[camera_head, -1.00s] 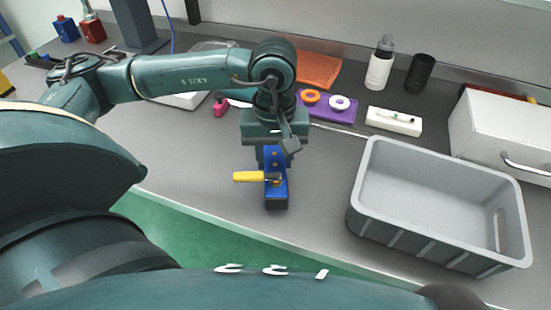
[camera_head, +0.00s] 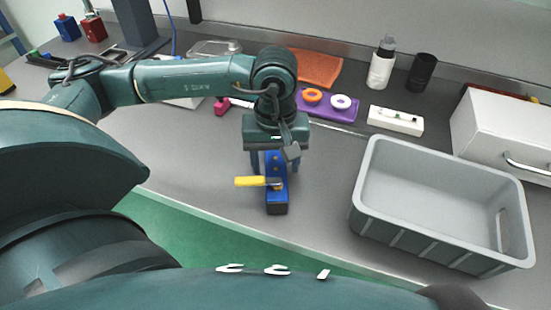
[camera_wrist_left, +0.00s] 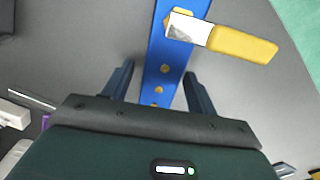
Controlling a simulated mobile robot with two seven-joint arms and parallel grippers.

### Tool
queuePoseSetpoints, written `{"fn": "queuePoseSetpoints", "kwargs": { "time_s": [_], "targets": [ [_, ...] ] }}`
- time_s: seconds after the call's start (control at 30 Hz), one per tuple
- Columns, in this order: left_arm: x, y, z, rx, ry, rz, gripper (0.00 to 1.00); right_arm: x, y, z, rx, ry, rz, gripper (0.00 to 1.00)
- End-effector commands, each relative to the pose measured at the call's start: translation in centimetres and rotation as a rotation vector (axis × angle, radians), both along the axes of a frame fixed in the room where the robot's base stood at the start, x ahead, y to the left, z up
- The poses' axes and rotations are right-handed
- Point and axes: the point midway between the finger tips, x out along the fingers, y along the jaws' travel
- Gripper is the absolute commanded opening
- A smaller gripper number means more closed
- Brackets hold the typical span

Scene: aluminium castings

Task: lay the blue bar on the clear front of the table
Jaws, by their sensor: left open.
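The blue bar (camera_head: 277,197) lies on the front part of the grey table, with its length running toward the front edge. It has a row of brass-coloured spots, and its near end is dark. A yellow-handled piece (camera_head: 250,181) with a metal end crosses over the bar; I cannot tell whether it is fixed to it. My left gripper (camera_head: 270,168) points down over the bar's far part. In the left wrist view its open fingers (camera_wrist_left: 157,80) stand on either side of the blue bar (camera_wrist_left: 160,63), with gaps. My right gripper is not in view.
A grey crate (camera_head: 365,195) stands to the right. Behind are a purple tray (camera_head: 345,117) with two rings, a white block (camera_head: 396,121), an orange mat (camera_head: 319,68), a white bottle (camera_head: 381,65) and a black cup (camera_head: 421,72). The table left of the bar is clear.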

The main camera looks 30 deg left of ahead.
Motion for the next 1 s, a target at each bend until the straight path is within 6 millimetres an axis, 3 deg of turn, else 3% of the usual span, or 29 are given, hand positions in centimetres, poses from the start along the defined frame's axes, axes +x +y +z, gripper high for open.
{"fn": "queuePoseSetpoints", "kwargs": {
  "time_s": [0.17,0.6,0.8,1.0],
  "targets": [
    [0.1,0.0,1.5,-0.001,-0.003,0.0,0.58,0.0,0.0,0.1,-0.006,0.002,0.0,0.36],
    [0.1,0.0,10.5,-0.001,-0.003,-0.001,0.58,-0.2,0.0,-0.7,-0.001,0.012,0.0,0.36],
    [0.0,-0.1,12.2,-0.001,-0.002,-0.002,0.58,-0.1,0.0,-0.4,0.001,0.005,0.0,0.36],
    [0.0,0.0,12.3,0.0,0.0,-0.001,0.58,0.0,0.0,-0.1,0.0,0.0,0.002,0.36]
  ]
}}
